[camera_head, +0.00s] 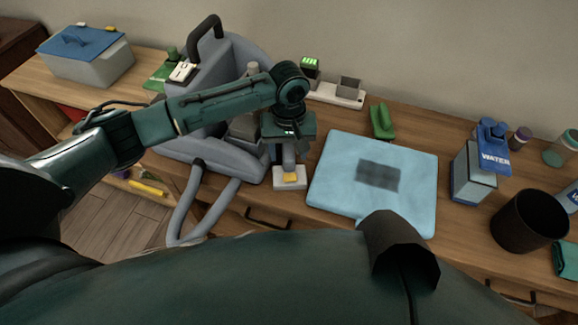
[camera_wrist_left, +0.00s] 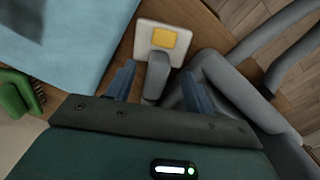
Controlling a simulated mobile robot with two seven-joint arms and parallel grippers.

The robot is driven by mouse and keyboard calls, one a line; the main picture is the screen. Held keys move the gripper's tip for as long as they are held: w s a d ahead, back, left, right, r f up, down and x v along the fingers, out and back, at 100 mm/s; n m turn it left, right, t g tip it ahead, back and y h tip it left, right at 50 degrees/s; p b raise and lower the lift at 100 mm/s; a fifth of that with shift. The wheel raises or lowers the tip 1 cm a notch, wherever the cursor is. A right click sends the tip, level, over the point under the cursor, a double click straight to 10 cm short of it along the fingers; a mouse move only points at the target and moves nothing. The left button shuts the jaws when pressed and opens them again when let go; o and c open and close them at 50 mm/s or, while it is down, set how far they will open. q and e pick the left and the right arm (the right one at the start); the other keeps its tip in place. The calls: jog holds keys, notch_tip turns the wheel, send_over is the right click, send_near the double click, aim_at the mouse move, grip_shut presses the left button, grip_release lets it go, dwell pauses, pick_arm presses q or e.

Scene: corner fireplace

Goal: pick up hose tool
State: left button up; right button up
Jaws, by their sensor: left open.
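The hose tool (camera_head: 290,181) has a grey neck and a pale square head with a yellow patch. It lies on the wooden table between the grey machine (camera_head: 216,70) and the light blue cloth. My left gripper (camera_head: 288,152) is right over it, pointing down. In the left wrist view the hose tool (camera_wrist_left: 146,42) shows its head just beyond the fingers. Its grey neck lies between the two blue fingers of the left gripper (camera_wrist_left: 156,80), with a gap visible on each side. The gripper is open, and its palm hides the neck's near end. My right gripper is not in view.
A light blue cloth (camera_head: 330,179) with a dark patch lies to the right. The machine's grey hose (camera_head: 184,215) loops over the table's front edge.

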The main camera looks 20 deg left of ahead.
aim_at(289, 158)
pick_arm(q)
jog(key=shift+f, duration=1.95)
grip_shut()
